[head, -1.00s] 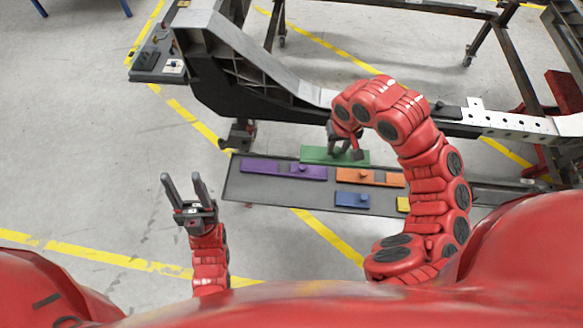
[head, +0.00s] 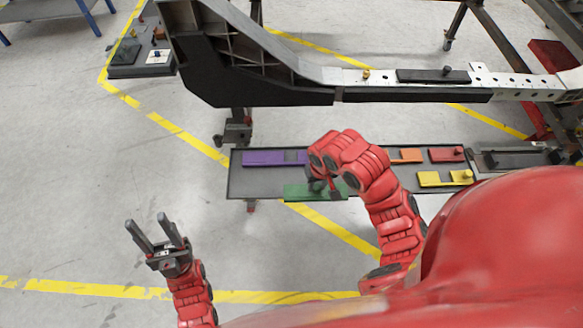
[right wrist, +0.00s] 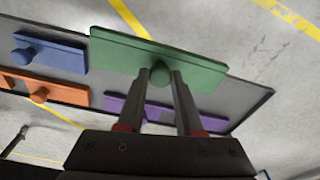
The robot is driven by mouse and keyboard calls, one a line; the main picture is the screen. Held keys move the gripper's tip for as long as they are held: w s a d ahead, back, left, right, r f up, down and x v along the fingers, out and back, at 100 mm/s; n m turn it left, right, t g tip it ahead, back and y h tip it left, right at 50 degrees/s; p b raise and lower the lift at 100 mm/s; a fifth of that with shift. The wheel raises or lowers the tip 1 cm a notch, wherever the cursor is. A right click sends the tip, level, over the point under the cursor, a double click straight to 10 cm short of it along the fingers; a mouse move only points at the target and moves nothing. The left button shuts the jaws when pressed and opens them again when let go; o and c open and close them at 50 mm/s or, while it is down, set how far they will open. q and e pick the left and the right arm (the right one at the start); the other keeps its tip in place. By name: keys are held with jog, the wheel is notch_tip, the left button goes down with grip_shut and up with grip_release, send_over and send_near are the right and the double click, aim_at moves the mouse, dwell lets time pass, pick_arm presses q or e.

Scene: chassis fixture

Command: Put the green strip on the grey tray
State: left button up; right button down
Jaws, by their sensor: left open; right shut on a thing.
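The green strip (head: 300,191) is a flat bar with a round knob. In the head view it lies over the near edge of the long grey tray (head: 236,182), nearer to me than the purple strip (head: 270,158). My right gripper (head: 325,187) is shut on the strip's knob; the right wrist view shows the knob (right wrist: 160,74) between the two fingers. The strip (right wrist: 120,48) appears raised over the tray; whether it touches cannot be told. My arm hides part of the strip and tray. My left gripper (head: 152,232) is open and empty, left of the tray over the floor.
The tray also holds an orange strip (head: 408,155), a red strip (head: 440,155) and a yellow strip (head: 432,179); a blue strip (right wrist: 55,55) shows in the right wrist view. The chassis beam (head: 350,95) runs behind, bearing a black strip (head: 425,76). Floor at left is clear.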

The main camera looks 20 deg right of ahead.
jog(key=w+a, duration=0.4)
jog(key=w, duration=0.1)
jog(key=w+a+f, duration=0.1)
jog(key=w+a, duration=0.2)
jog(key=shift+w+a+f+b, duration=0.1)
jog(key=shift+w+b, duration=0.1)
jog(key=shift+b, duration=0.15)
jog(key=shift+a+f, duration=0.15)
jog(key=shift+f, duration=0.2)
notch_tip(320, 180, down, 2)
jog(key=shift+f, duration=0.2)
jog(key=shift+w+f, duration=0.1)
jog(key=shift+f, duration=0.05)
jog(key=shift+f, duration=0.2)
jog(key=c, duration=0.6)
grip_release()
jog(key=shift+o, duration=0.2)
